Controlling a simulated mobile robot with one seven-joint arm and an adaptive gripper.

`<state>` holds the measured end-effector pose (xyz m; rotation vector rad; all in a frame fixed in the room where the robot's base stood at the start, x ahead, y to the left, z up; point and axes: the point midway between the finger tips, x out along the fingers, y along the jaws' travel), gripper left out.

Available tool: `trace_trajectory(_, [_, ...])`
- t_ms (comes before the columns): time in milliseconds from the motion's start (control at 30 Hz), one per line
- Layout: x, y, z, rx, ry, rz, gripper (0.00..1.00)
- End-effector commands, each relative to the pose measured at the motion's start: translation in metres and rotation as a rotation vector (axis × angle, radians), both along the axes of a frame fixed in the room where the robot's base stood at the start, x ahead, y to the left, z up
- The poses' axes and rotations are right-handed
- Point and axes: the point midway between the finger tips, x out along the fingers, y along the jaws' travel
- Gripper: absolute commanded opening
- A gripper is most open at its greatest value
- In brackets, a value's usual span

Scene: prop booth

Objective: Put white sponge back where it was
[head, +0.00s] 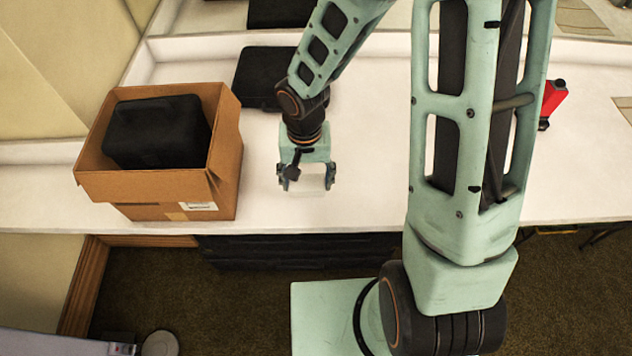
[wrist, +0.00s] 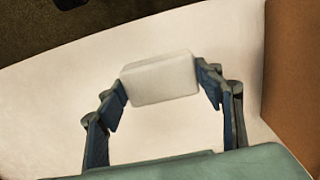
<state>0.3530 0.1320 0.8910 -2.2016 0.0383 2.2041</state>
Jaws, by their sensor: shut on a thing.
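The white sponge (wrist: 160,79) is a pale block with rounded edges between my gripper's fingertips in the wrist view. My gripper (wrist: 162,84) is shut on it, one finger pressed on each side. In the head view my gripper (head: 306,178) points down over the white counter, to the right of the cardboard box. The sponge (head: 308,188) is hard to make out there against the white surface. I cannot tell whether it touches the counter.
An open cardboard box (head: 190,185) with a black case (head: 158,132) inside stands on the white counter (head: 370,195). Another black case (head: 262,78) lies behind my gripper. A red object (head: 553,98) stands far right. Bare counter surrounds my gripper; its front edge is close.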

Motion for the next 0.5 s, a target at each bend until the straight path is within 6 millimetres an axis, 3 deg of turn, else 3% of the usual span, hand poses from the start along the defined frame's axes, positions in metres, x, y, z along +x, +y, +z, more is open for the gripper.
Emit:
trace_trajectory(133, [0.013,-0.012,-0.024,0.000,0.003,0.000,0.41])
trace_trajectory(500, [0.026,-0.023,-0.054,-0.002,0.004,0.003,0.41])
